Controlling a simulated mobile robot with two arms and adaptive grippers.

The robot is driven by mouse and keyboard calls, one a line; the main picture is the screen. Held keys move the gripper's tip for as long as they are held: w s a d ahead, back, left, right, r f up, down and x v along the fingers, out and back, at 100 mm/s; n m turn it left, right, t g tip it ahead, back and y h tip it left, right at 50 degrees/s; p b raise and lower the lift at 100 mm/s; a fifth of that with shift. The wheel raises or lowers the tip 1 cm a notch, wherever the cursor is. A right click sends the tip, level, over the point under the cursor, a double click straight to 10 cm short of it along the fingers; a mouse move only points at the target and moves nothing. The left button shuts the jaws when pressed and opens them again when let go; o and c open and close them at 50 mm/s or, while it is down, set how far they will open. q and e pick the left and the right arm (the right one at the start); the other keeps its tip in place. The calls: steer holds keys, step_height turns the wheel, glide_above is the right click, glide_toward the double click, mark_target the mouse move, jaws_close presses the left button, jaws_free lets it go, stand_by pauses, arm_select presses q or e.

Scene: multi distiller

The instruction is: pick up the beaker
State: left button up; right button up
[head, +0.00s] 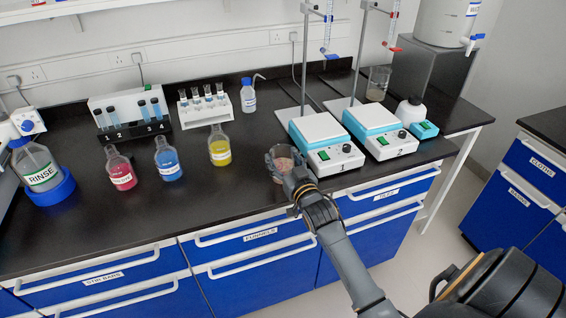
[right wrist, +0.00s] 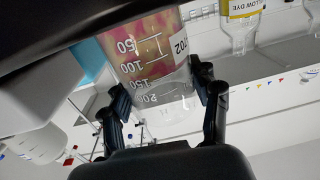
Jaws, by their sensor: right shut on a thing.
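A clear glass beaker (head: 281,158) with pinkish contents stands upright near the front of the black bench, left of hotplate 1. My right gripper (head: 291,178) is at its near side, shut on it, and partly hides it in the head view. In the right wrist view the beaker (right wrist: 152,70) shows white volume marks and a label, with one finger of my gripper (right wrist: 160,95) against each side. I cannot tell whether its base touches the bench. A second beaker (head: 378,84) stands behind hotplate 2. My left gripper is not in view.
Hotplate 1 (head: 321,134) and hotplate 2 (head: 378,126) stand close on the right, with tall burette stands behind. Red (head: 120,170), blue (head: 168,160) and yellow (head: 219,147) dye bottles stand to the left. Bench between the yellow bottle and beaker is clear.

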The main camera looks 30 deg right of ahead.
steer(key=shift+r, duration=0.25)
steer(key=shift+r, duration=0.8)
steer(key=s+a+r, duration=0.6)
steer(key=s+r, duration=0.5)
steer(key=s, duration=0.1)
steer(key=shift+a+b, duration=0.4)
steer(key=shift+s, duration=0.15)
